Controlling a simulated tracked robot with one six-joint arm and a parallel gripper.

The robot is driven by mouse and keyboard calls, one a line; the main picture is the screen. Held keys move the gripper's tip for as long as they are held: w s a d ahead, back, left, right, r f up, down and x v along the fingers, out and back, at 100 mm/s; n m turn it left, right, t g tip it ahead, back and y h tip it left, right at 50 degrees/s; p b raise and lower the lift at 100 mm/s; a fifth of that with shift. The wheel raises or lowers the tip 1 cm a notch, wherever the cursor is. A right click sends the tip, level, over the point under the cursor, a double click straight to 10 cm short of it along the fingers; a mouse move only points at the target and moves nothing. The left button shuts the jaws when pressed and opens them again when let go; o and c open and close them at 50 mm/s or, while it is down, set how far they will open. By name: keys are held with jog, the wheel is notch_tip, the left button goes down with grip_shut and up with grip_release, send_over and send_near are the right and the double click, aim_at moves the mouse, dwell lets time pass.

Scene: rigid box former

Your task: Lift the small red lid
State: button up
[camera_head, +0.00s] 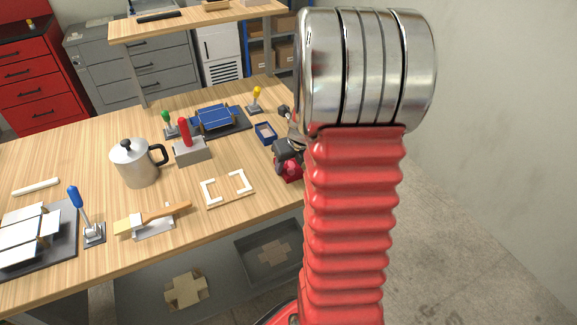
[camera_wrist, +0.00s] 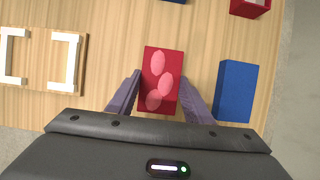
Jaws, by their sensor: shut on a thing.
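The small red lid (camera_wrist: 161,62) with pink oval marks lies between the two fingers of my gripper (camera_wrist: 161,80) in the wrist view. The fingers are shut on its left and right sides. Its far end sticks out beyond the fingertips. The wrist view does not show clearly whether it is clear of the table. In the head view my gripper (camera_head: 287,150) is at the right end of the table, partly hidden by my arm. A red patch shows below it there, too small to name surely.
In the wrist view a blue block (camera_wrist: 237,91) is just right of the lid, and a red box (camera_wrist: 250,7) is at the top right. White corner pieces (camera_wrist: 64,62) lie on a board at left. A metal pot (camera_head: 134,164) and a blue tray (camera_head: 265,132) stand on the table (camera_head: 85,160).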

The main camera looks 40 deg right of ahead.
aim_at(289, 166)
jog(key=shift+r, duration=0.1)
notch_tip(289, 166, up, 10)
dwell(0.5)
jog(key=shift+a, duration=0.1)
dwell(0.4)
